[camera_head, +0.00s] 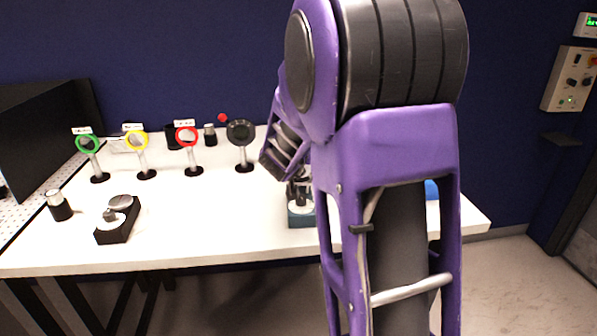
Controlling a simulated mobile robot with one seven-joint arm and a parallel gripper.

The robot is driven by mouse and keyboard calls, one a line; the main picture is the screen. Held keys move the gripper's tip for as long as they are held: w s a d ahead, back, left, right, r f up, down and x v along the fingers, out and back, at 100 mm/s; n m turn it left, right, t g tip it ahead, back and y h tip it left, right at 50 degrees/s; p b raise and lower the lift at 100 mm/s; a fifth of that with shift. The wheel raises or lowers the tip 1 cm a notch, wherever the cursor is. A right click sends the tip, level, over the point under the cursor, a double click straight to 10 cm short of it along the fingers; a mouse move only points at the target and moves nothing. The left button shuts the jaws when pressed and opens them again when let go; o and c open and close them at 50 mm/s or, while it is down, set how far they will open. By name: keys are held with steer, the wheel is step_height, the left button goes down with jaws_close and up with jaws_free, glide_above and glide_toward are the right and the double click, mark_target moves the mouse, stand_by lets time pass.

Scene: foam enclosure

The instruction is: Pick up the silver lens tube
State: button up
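A short cylinder with a silver top and black lower part (59,206) stands upright at the table's left front. A similar small silver-and-black cylinder (210,135) stands at the back by the wall. I cannot tell for sure which piece is the silver lens tube. My gripper (299,190) points down over a dark teal block (301,219) with a pale top, right of the table's middle. My purple arm hides part of this spot. The fingers are small and dark here, so I cannot tell whether they are open or shut or touch anything.
Green (88,144), yellow (138,141), red (187,137) and black (240,132) round holders stand along the back of the white table (200,235). A black block with silver parts (118,219) lies at the left front. The middle front is clear. A blue item (431,189) shows behind my arm.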

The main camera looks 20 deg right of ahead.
steer(key=shift+c, duration=0.2)
steer(key=c, duration=1.4)
steer(key=shift+c, duration=0.3)
steer(key=shift+r, duration=0.15)
